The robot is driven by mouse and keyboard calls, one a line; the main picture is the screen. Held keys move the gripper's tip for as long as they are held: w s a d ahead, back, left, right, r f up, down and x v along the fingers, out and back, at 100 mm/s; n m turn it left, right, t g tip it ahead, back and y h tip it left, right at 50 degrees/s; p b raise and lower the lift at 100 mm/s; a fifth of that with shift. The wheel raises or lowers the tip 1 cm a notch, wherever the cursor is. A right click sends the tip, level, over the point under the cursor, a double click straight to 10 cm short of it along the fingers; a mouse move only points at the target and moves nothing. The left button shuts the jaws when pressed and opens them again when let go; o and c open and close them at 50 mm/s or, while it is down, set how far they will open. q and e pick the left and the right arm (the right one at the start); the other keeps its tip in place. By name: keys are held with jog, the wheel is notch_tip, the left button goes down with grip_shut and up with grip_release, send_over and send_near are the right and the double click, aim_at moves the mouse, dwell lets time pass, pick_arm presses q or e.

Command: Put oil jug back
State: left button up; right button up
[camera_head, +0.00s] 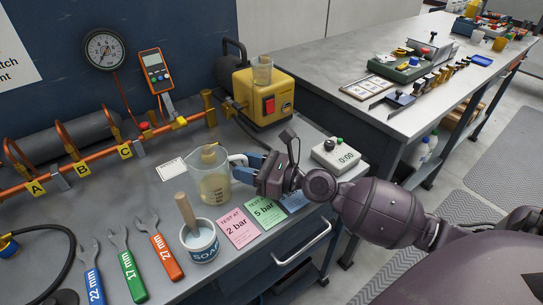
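The oil jug (214,186) is a clear jug with pale yellow liquid and dark marks on its side. It appears to stand on the grey bench, behind the soap pot, with its handle (238,158) turned to the right. My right gripper (246,168) reaches in from the right, its blue fingers at the jug's handle. The fingers overlap the handle in this view, so I cannot tell whether they are closed on it. My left gripper is not in view.
A white soap pot (200,243) with a wooden-handled brush stands just in front of the jug. Coloured test cards (238,227) and a timer (339,156) lie to the right. Several wrenches (126,264) lie at left. A yellow pump (262,98) stands behind, joined to copper pipework (104,166).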

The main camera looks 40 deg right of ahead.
jog(key=b+v, duration=0.1)
jog(key=v, duration=0.2)
jog(key=f+b+v, duration=0.1)
jog(key=v, duration=0.2)
jog(key=shift+f+b, duration=0.1)
jog(key=shift+b, duration=0.25)
jog(key=v, duration=0.2)
jog(key=r+b+v, duration=0.1)
jog(key=v, duration=0.2)
jog(key=shift+s+d+b, duration=0.25)
jog(key=shift+s+b, duration=0.05)
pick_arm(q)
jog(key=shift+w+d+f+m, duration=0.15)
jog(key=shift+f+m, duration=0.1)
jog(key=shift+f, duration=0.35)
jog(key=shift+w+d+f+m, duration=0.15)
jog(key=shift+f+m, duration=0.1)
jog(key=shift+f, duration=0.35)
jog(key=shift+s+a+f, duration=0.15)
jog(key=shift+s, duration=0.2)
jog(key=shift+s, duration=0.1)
pick_arm(e)
jog(key=shift+s, duration=0.1)
